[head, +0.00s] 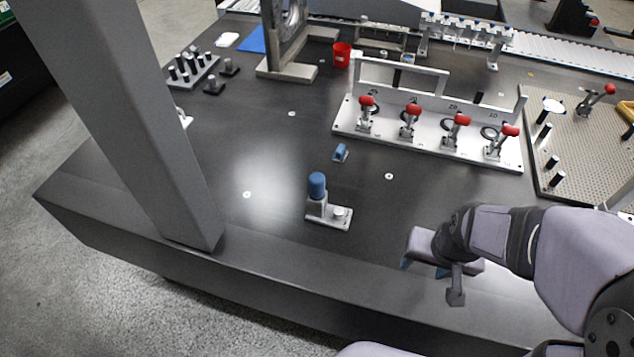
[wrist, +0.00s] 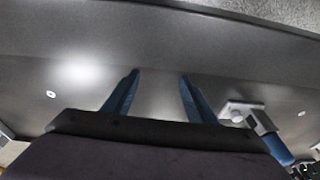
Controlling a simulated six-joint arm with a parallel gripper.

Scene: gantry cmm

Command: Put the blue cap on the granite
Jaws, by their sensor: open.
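A blue cap (head: 317,184) sits upright on top of a grey post on a small metal base plate (head: 338,219), near the front of the dark granite table (head: 270,140). My gripper (head: 424,267) is to the right of the stand, low over the front of the granite. Its two blue fingers (wrist: 158,78) are apart, with only dark granite showing between them.
A small blue piece (head: 341,153) lies behind the stand. A white fixture with red-handled clamps (head: 435,140) stands behind my gripper. A grey column (head: 140,130) rises at the left front. The granite left of the cap is clear.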

